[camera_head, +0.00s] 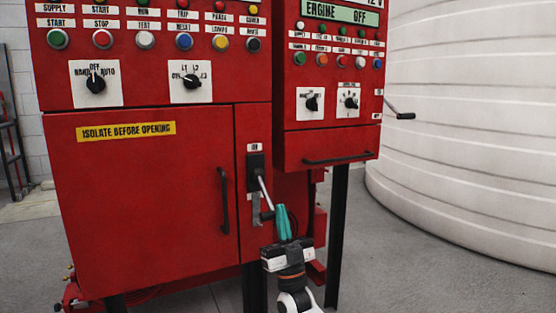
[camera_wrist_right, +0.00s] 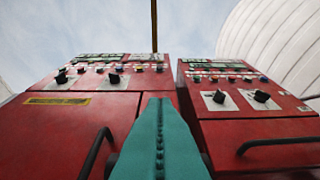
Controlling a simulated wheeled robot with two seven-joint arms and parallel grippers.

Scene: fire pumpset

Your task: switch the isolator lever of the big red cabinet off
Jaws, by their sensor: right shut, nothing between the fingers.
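The big red cabinet (camera_head: 150,200) fills the left and middle of the head view. Its isolator has a black plate (camera_head: 255,165) on the narrow right-hand panel, under an "ON" label (camera_head: 254,147). The isolator lever (camera_head: 265,190), a pale rod, slants down and to the right from the plate. My right gripper (camera_head: 283,210) has its teal fingers shut and empty, pointing up just right of the lever's lower end. I cannot tell whether they touch. In the right wrist view the closed fingers (camera_wrist_right: 160,135) point at the cabinets; the lever is not visible there. My left gripper is out of view.
A door handle (camera_head: 224,200) is left of the isolator. A large white tank (camera_head: 470,140) stands behind. Grey floor at right is clear.

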